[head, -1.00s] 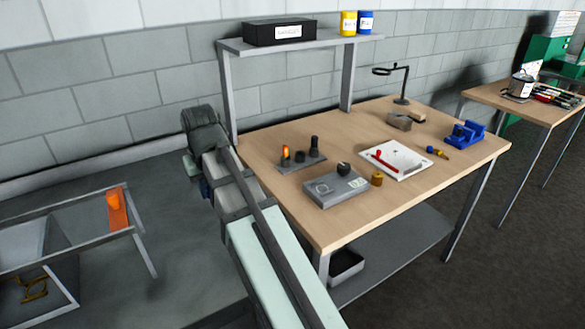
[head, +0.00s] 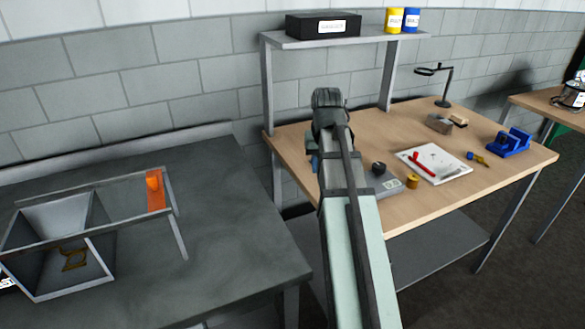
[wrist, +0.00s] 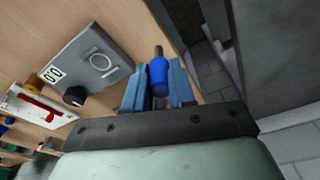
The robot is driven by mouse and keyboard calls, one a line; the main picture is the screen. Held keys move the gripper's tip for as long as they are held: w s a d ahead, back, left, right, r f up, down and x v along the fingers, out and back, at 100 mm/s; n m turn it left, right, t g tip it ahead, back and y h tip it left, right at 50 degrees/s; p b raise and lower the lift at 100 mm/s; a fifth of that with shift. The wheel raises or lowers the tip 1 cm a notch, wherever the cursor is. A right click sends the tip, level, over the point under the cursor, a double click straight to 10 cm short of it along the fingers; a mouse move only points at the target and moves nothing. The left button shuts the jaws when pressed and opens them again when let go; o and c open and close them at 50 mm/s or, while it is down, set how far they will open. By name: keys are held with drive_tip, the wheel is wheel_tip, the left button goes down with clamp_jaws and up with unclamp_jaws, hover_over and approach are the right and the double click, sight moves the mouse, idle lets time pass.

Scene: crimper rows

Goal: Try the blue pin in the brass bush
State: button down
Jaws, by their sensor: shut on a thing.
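My gripper (wrist: 157,80) is shut on the blue pin (wrist: 158,72), which stands between the two blue fingers with its dark tip pointing away from the wrist. In the head view my arm hides most of the gripper and the pin. The brass bush (head: 412,181) stands on the wooden bench just right of a grey box with a black knob. In the wrist view the brass bush (wrist: 33,80) is partly visible at the left, beyond that box and well apart from the pin.
The grey box (head: 388,188) (wrist: 97,64) lies between my gripper and the bush. A blue vise (head: 510,143) and a lamp stand (head: 444,88) stand farther right. A shelf (head: 350,40) rises at the back.

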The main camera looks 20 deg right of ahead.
drive_tip(key=s+d+n, duration=0.2)
drive_tip(key=d, duration=1.4)
drive_tip(key=s+d+n, duration=0.2)
drive_tip(key=s+d, duration=0.1)
drive_tip(key=d, duration=1.4)
drive_tip(key=shift+s+d+r+y, duration=0.2)
drive_tip(key=shift+s+r+y, duration=0.1)
drive_tip(key=shift+s+r, duration=0.05)
drive_tip(key=shift+f, duration=0.2)
drive_tip(key=shift+f, duration=1.55)
drive_tip(key=shift+f, duration=0.95)
drive_tip(key=shift+r, duration=0.2)
drive_tip(key=shift+r, duration=2.5)
